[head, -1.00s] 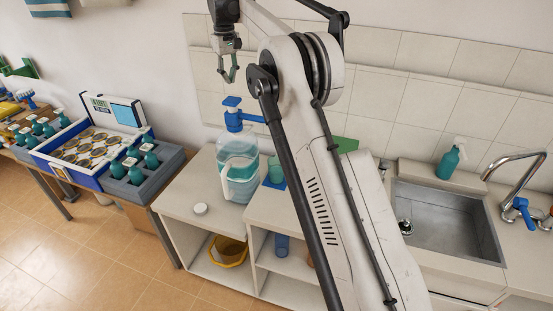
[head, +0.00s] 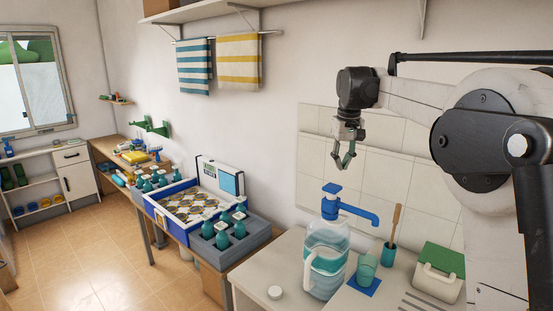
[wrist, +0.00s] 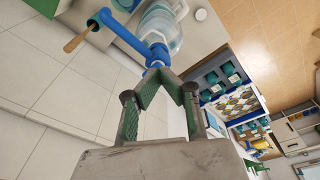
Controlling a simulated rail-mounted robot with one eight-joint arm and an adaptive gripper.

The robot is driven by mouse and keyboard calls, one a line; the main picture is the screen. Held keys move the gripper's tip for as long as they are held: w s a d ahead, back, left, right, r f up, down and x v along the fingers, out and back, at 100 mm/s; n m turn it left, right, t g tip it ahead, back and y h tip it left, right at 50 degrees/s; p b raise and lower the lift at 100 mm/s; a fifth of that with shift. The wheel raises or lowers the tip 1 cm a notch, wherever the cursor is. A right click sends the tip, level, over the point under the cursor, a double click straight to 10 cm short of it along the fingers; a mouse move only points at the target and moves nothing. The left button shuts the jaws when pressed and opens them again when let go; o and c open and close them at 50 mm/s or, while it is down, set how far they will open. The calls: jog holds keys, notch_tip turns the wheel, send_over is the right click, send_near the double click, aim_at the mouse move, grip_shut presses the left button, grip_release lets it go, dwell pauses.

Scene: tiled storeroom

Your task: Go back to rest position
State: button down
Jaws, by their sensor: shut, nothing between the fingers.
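My gripper (head: 344,161) hangs at the end of my arm in the head view, above the clear jug (head: 325,258) with the blue pump tap (head: 334,203). Its fingers are shut with nothing between them, and it is apart from the pump. In the wrist view the two fingertips of my gripper (wrist: 168,76) come together, with the blue pump tap (wrist: 125,35) beyond them and the jug (wrist: 160,28) at the top.
The counter also holds a white lid (head: 275,292), a teal cup (head: 366,269) on a blue mat, a brush in a teal holder (head: 388,254) and a green-lidded box (head: 440,272). To the left, a blue crate (head: 165,214) and a grey tray (head: 232,255) of teal bottles stand on a table.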

jog(key=s+f+m+t+b, duration=0.1)
jog(key=s+f+b, duration=0.2)
jog(key=s, duration=0.9)
jog(key=s+f+t+b, duration=0.2)
jog(key=s+f+b, duration=0.15)
jog(key=s, duration=0.85)
jog(key=s+f+m+t+b, duration=0.1)
jog(key=s+f+b, duration=0.4)
jog(key=s+f, duration=1.3)
jog(key=shift+s+m+t, duration=0.4)
jog(key=shift+s+t, duration=0.3)
